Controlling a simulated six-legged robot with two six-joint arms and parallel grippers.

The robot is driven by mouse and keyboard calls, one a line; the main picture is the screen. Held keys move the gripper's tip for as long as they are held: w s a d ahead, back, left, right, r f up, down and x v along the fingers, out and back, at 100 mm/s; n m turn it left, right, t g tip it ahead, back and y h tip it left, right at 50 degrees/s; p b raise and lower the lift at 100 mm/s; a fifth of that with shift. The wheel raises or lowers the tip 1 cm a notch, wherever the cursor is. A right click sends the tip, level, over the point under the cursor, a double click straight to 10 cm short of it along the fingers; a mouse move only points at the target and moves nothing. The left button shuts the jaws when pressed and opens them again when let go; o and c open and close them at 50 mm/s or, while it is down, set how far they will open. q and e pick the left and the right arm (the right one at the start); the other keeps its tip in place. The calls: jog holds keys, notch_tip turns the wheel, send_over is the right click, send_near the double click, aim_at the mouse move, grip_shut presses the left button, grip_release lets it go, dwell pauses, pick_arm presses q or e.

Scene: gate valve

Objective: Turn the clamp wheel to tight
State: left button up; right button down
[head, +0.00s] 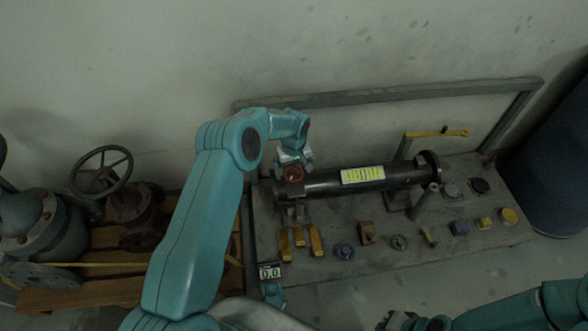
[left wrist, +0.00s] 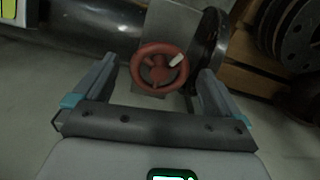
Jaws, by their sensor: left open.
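The clamp wheel (head: 293,173) is small and red, with spokes. It sits at the left end of a dark pipe (head: 330,184) that lies on the bench. In the left wrist view the red wheel (left wrist: 159,69) faces the camera, with a white mark at the upper right of its rim. My left gripper (head: 296,157) is at the wheel. In the left wrist view its two fingers (left wrist: 150,80) are spread apart, one on each side of the wheel, with gaps to the rim. My right arm shows at the lower right, and its gripper (head: 418,322) is partly cut off by the frame edge.
The grey bench (head: 380,235) carries several yellow and dark small parts along its front. A display reading 0.0 (head: 270,272) stands at its front left. A larger valve with a dark handwheel (head: 101,171) stands on a wooden pallet at left. A blue drum (head: 555,170) stands at right.

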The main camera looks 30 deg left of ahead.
pick_arm(q)
jog(key=c, duration=1.1)
jog(key=shift+o, duration=0.2)
jog(key=shift+m, duration=0.3)
jog(key=m+b, duration=0.1)
jog(key=m, duration=0.2)
jog(key=shift+m+b, duration=0.3)
jog(key=shift+m, duration=0.1)
jog(key=m, duration=0.4)
jog(key=shift+b, duration=0.4)
jog(key=m, duration=0.5)
jog(key=shift+a, duration=0.1)
jog(key=m, duration=0.4)
jog(key=shift+w+m+b, duration=0.1)
jog(key=shift+m+b, duration=0.2)
jog(key=shift+m, duration=0.1)
